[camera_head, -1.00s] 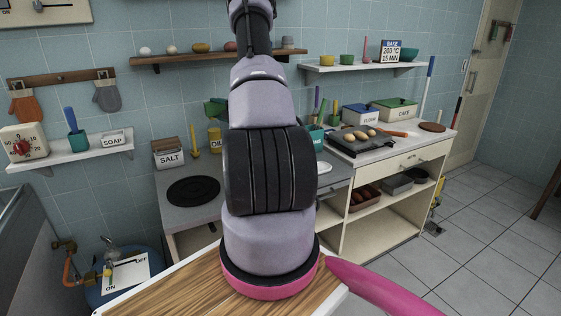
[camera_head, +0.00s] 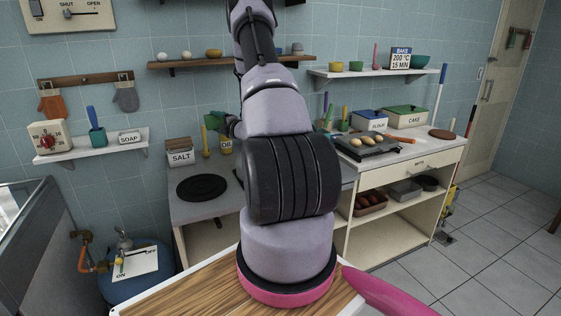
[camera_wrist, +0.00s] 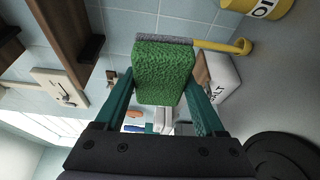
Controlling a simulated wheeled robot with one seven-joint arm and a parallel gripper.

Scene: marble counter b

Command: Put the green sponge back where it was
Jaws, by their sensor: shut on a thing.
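The green sponge (camera_wrist: 163,72) is held between the two teal fingers of my gripper (camera_wrist: 160,90) in the wrist view. My gripper is shut on it, with the sponge reaching past the fingertips and clear of any surface that I can make out. A grey strip shows along its far edge. In the head view, my arm covers most of the gripper; a small green part, sponge or finger, shows left of the arm, near the wall above the counter. The sponge's former place cannot be told from these frames.
The salt box (camera_head: 180,153), a yellow-handled tool (camera_head: 205,142) and the oil tin (camera_head: 226,147) stand at the counter's back, close to my gripper. A black round plate (camera_head: 202,188) lies in front. A wooden shelf (camera_head: 190,66) above holds several small items. A soap shelf (camera_head: 90,150) is left.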

